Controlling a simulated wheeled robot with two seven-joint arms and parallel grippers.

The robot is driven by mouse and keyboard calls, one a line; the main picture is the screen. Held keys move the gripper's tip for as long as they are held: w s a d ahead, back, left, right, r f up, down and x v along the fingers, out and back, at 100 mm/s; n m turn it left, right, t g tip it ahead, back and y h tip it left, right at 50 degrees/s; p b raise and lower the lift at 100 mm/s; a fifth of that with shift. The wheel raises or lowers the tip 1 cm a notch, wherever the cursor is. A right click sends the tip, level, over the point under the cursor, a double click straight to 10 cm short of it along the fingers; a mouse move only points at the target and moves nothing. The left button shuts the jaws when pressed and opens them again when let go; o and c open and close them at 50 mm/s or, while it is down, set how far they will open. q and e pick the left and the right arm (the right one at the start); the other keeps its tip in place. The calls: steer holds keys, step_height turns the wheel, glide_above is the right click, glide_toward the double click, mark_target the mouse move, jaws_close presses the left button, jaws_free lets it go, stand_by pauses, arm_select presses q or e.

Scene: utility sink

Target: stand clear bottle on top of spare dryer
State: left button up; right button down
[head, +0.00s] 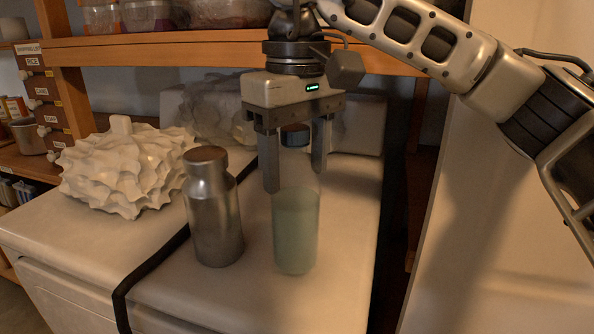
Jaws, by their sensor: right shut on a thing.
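The clear bottle (296,232) is see-through with a pale greenish lower part and stands upright in the head view. My right gripper (295,178) comes down from above and is shut on its upper part, one finger on each side. The bottle's neck and dark top are partly hidden between the fingers. The white dryer (345,240) is under it, with a flat top. The bottle's base is at or just above that top; I cannot tell whether it touches. My left gripper is not in view.
A grey metal bottle (213,215) stands just left of the clear bottle. A dark cord (150,265) runs across the top. A white spiky ornament (125,170) sits at the left and a clear crumpled thing (205,112) at the back. A wooden shelf (150,50) spans behind.

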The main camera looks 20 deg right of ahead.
steer(key=shift+f, duration=0.75)
steer(key=shift+f, duration=0.2)
steer(key=shift+c, duration=2.1)
jaws_free()
